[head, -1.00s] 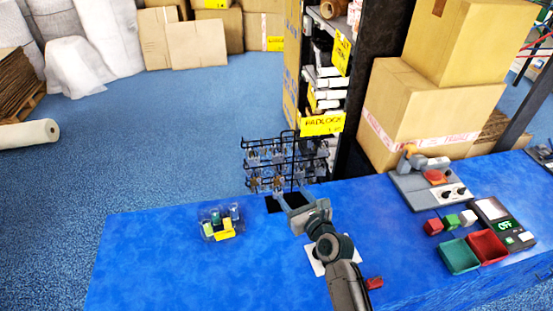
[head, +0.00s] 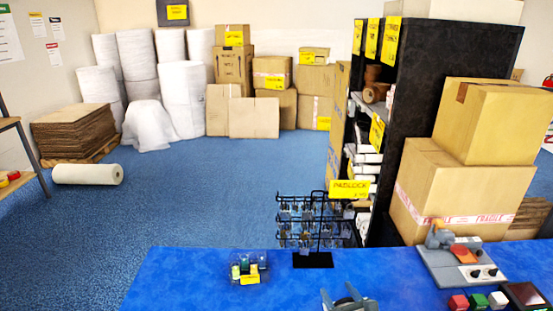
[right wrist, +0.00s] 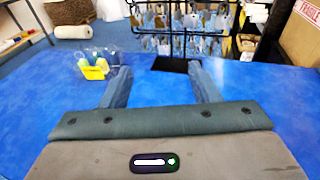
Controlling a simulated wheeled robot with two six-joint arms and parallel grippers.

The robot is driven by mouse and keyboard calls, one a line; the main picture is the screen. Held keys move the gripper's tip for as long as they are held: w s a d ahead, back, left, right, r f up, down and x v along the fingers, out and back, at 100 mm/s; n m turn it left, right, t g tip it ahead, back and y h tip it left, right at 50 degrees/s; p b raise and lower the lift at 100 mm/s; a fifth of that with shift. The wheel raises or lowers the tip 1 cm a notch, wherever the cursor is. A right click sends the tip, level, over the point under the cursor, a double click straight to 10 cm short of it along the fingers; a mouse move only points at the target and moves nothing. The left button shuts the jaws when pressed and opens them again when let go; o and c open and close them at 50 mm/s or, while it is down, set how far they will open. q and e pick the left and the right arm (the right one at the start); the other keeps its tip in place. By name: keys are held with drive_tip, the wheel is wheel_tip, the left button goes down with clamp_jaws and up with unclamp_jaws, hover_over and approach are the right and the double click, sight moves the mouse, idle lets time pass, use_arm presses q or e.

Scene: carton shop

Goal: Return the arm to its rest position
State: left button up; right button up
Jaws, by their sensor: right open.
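My right gripper (head: 347,293) shows at the bottom edge of the head view, low over the blue table. Its two fingers are spread with nothing between them. In the right wrist view the open gripper (right wrist: 162,82) points at the base of the padlock rack, with bare table between. Most of my right arm is below the head view. My left gripper is in neither view.
A black wire rack (head: 318,225) of padlocks stands on the blue table (head: 190,280). A clear pack with yellow parts (head: 248,268) lies left of it. A grey device (head: 460,262) and small coloured blocks (head: 478,301) are at right. Cartons (head: 440,190) stand behind.

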drive_tip(key=s+d+f+n+g+h, duration=0.2)
drive_tip(key=s+d+n+g, duration=0.2)
drive_tip(key=s+n, duration=0.65)
drive_tip(key=s+d+f+n+g+h, duration=0.1)
drive_tip(key=s+d+n+g, duration=0.25)
drive_tip(key=s+n, duration=0.75)
drive_tip(key=s+d+f+n+g+h, duration=0.2)
drive_tip(key=s+d+n+g, duration=0.15)
drive_tip(key=s+n, duration=0.75)
wheel_tip(320, 180, down, 30)
drive_tip(key=w+d+r+n+g, duration=0.1)
drive_tip(key=d+g, duration=0.1)
drive_tip(key=s+d+f+g, duration=0.1)
drive_tip(key=s+f, duration=1.8)
drive_tip(key=f, duration=0.1)
drive_tip(key=shift+d+f+g, duration=0.25)
drive_tip(key=shift+d+g, duration=0.05)
drive_tip(key=shift+d, duration=0.05)
